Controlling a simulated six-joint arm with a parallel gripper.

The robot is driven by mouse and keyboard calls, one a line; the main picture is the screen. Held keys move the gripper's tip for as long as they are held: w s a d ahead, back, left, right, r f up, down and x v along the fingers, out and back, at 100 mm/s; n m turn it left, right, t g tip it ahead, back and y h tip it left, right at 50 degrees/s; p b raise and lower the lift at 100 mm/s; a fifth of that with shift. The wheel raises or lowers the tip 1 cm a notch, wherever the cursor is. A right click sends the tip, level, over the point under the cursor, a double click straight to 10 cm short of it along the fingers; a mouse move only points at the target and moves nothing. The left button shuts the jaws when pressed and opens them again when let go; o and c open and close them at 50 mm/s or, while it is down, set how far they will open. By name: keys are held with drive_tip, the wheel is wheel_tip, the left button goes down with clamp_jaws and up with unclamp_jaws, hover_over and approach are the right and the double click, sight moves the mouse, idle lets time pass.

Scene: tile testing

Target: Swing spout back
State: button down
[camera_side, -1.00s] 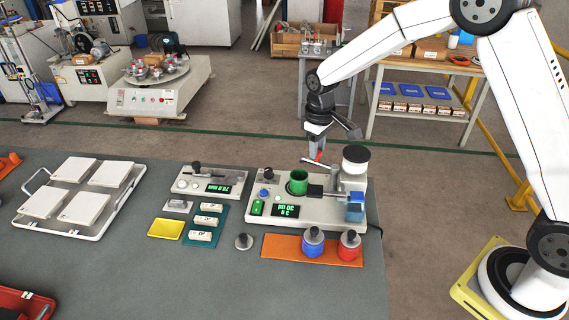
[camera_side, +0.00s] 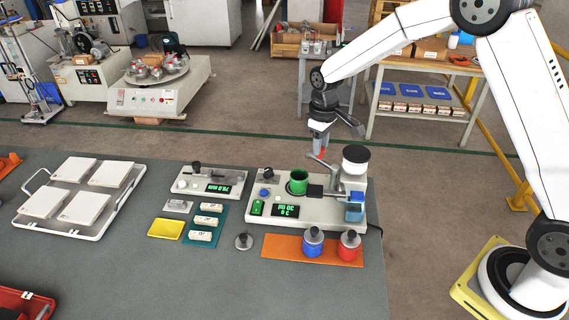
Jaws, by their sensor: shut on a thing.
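The tester (camera_side: 325,219) is a pale machine on the grey bench, with a green cup (camera_side: 298,184) and a white-sided, black-topped hopper (camera_side: 355,166). The thin spout (camera_side: 330,164) reaches left and back from beside the hopper, and its red end is behind the cup, not over it. My gripper (camera_side: 320,152) points down at this red end and is shut on the spout. The fingertips are small in the view, and the exact contact is partly hidden.
A smaller meter (camera_side: 210,182) is to the left. A white tray (camera_side: 80,222) holds several tiles. Bare bench lies at the front.

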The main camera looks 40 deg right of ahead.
drive_tip(key=shift+d, duration=0.55)
drive_tip(key=shift+s+d, duration=0.1)
drive_tip(key=shift+d, duration=0.45)
idle(0.5)
drive_tip(key=shift+s+d, duration=0.25)
drive_tip(key=shift+d, duration=0.25)
drive_tip(key=shift+s+d, duration=0.15)
drive_tip(key=shift+d, duration=0.05)
drive_tip(key=shift+s+d, duration=0.3)
drive_tip(key=shift+d, duration=0.1)
idle(0.7)
